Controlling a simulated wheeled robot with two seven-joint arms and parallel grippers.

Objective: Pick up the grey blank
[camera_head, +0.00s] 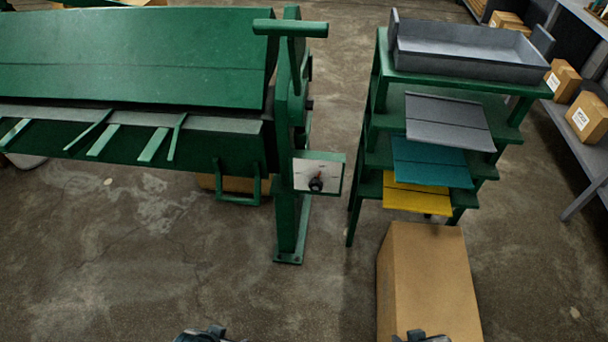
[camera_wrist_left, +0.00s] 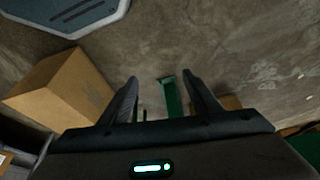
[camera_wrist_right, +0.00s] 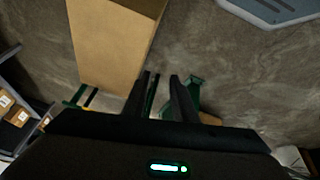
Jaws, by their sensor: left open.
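The grey blank (camera_head: 447,122) is a flat grey sheet with a line across it. It lies on a shelf of the green stepped rack (camera_head: 388,110), its front edge overhanging. A teal blank (camera_head: 430,163) and a yellow blank (camera_head: 417,198) lie on the lower shelves. My right gripper (camera_wrist_right: 161,80) shows at the bottom of the head view (camera_head: 424,337), far short of the rack; its fingers are apart with nothing between them. My left gripper (camera_wrist_left: 160,80) is open and empty; only its top shows in the head view (camera_head: 204,335).
A grey open tray (camera_head: 470,50) sits on the rack's top. A tall cardboard box (camera_head: 425,275) stands in front of the rack. A green folding machine (camera_head: 130,60) with a control box (camera_head: 318,173) fills the left. Shelves with cartons (camera_head: 588,118) stand right. The floor at front left is clear.

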